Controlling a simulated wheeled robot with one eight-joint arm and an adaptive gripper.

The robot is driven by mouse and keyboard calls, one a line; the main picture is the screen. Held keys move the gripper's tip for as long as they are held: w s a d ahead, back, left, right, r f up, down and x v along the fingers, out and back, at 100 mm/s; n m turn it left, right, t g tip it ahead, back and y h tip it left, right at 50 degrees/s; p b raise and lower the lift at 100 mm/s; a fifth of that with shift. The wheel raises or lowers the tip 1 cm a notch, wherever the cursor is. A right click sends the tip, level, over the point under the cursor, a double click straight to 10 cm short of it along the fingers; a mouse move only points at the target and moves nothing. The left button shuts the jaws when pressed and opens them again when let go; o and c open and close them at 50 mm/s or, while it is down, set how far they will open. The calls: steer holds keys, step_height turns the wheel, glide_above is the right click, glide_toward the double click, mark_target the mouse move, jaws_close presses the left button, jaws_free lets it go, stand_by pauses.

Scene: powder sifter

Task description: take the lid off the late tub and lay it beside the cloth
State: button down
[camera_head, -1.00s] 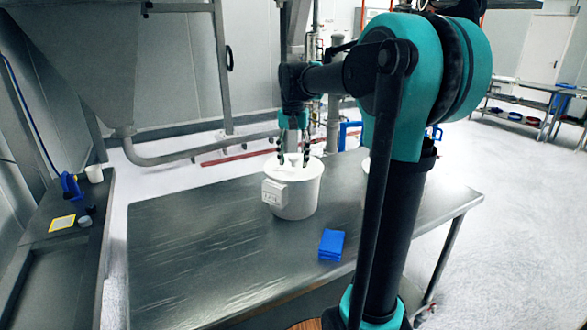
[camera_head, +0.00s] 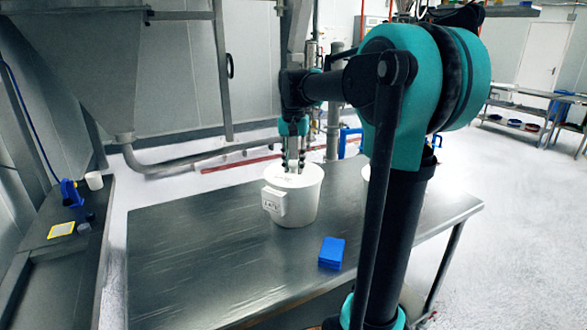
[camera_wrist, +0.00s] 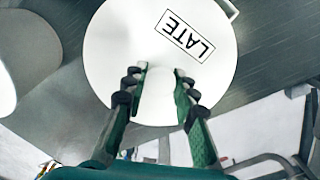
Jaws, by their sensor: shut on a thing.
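The late tub (camera_head: 306,212) is a white round tub on the steel table, with a label block on its front. Its white lid (camera_head: 276,177) sits on top, with no clear gap at the rim. In the wrist view the lid (camera_wrist: 120,45) fills the upper middle and carries a "LATE" label. My gripper (camera_head: 294,168) points down over the lid, its fingers shut on a pale upright grip at the lid's middle. The wrist view shows a finger on each side of that grip, at my gripper (camera_wrist: 157,85). The blue folded cloth (camera_head: 331,252) lies on the table, in front and right of the tub.
The steel table (camera_head: 190,260) is bare left of the tub and around the cloth. A second white tub (camera_head: 366,172) is mostly hidden behind my arm. A side bench (camera_head: 60,270) at the left holds a blue tool, a white cup and a yellow card.

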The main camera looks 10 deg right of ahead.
mark_target(293, 164)
step_height(293, 164, up, 20)
steer(key=shift+f, duration=0.2)
